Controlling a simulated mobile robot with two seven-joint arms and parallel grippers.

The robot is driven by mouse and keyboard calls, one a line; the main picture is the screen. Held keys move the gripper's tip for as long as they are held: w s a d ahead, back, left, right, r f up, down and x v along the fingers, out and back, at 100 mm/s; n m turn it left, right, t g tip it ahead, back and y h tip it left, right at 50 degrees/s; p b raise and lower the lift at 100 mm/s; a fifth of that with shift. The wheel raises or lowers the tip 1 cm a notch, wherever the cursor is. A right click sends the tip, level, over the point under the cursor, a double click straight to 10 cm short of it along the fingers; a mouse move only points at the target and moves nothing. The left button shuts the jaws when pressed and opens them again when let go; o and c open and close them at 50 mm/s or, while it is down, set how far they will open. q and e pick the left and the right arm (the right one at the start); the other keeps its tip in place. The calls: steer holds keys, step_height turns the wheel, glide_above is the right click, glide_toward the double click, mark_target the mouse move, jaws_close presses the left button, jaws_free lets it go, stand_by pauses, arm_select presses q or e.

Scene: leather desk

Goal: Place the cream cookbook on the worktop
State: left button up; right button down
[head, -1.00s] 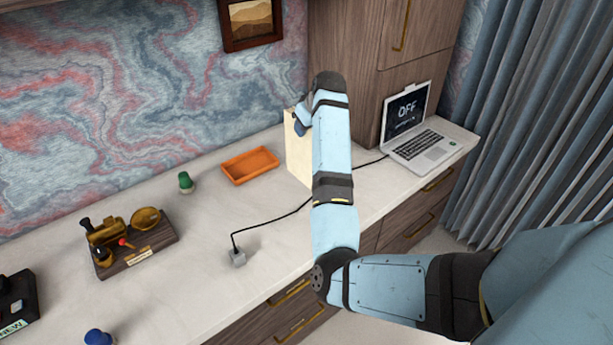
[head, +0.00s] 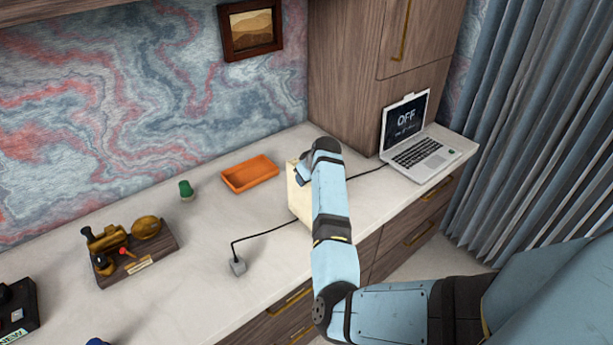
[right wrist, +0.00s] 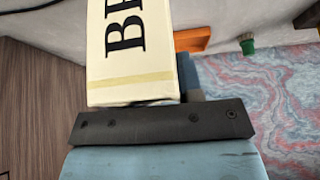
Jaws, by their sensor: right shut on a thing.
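The cream cookbook (head: 299,193) is upright in the head view, at the worktop's middle right, partly hidden behind my right arm. Whether the book's lower edge touches the worktop is hard to tell. The pale worktop (head: 210,240) runs along the wall. My left gripper is not in view.
An orange tray (head: 250,174) and a green knob-like piece (head: 186,190) lie left of the book. A black cable leads to a grey block (head: 237,265). A laptop (head: 417,140) stands to the right. A wooden stand with brass parts (head: 135,255) is at left.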

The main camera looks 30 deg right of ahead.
steer(key=shift+r, duration=0.1)
steer(key=c, duration=0.8)
jaws_free()
steer(key=v, duration=1.2)
steer(key=shift+a, duration=0.1)
